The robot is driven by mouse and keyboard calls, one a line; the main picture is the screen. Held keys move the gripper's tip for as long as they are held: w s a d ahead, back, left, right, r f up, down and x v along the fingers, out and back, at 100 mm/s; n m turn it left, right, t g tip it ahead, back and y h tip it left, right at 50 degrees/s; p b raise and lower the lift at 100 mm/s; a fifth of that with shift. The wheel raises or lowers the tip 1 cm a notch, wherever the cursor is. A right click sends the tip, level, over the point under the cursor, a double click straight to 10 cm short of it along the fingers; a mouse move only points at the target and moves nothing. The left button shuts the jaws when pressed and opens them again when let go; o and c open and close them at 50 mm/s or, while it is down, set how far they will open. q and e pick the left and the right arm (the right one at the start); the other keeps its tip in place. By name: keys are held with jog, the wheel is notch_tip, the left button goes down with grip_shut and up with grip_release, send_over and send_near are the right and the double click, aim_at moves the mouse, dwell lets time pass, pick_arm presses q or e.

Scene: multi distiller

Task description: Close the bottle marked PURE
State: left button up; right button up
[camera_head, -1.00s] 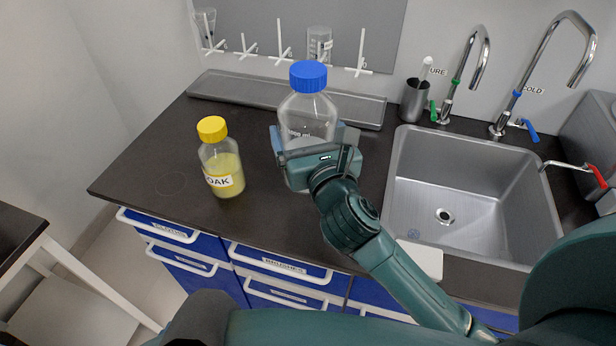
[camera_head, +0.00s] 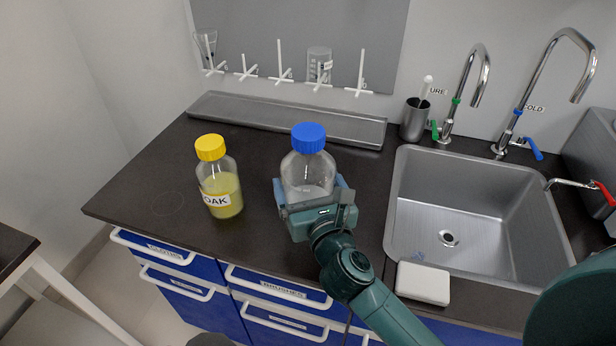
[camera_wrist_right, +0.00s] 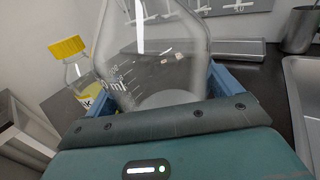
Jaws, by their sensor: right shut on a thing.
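A clear bottle (camera_head: 308,172) with a blue cap (camera_head: 308,137) stands upright near the middle of the bench. The cap sits on its neck; how tight it is cannot be told. No PURE marking shows on its visible side. My right gripper (camera_head: 313,203) is shut around the bottle's lower body, and the right wrist view shows the glass (camera_wrist_right: 155,60) between the blue fingers. The bottle's base is hidden, so I cannot tell whether it touches the bench. My left gripper is not in view.
A yellow-capped bottle (camera_head: 221,185) marked OAK stands to the left on the dark bench (camera_head: 150,185). A grey tray (camera_head: 250,112) lies along the wall, below pegs. The sink (camera_head: 470,205) with taps is on the right. A white block (camera_head: 423,284) lies at its front edge.

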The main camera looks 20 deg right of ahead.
jog(key=shift+f, duration=0.5)
jog(key=o, duration=1.6)
jog(key=shift+f, duration=0.1)
jog(key=shift+s+b, duration=0.6)
jog(key=shift+s, duration=3.2)
